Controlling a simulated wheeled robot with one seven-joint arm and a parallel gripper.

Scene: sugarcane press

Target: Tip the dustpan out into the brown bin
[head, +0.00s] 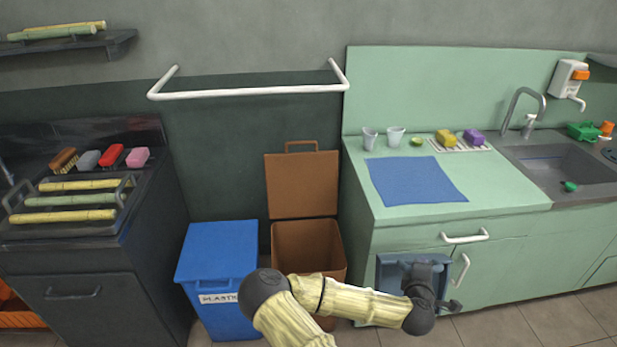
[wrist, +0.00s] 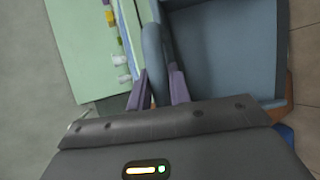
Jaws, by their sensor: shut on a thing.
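The blue-grey dustpan (head: 392,264) is held in front of the green cabinet, to the right of the brown bin (head: 335,262). The brown bin stands open on the floor with its lid (head: 302,185) raised against the wall. My gripper (head: 428,278) is at the dustpan, its fingers mostly hidden by my wrist in the head view. In the wrist view my gripper (wrist: 160,88) is shut on the dustpan's handle (wrist: 153,45), with the pan (wrist: 230,50) beside it. I cannot make out any sweepings in the pan.
A blue bin (head: 218,250) with a plastic label and closed lid stands left of the brown bin. The green counter (head: 490,190) with drawer handles (head: 466,238) is close behind the dustpan. A white rail (head: 250,91) is on the wall above the bins.

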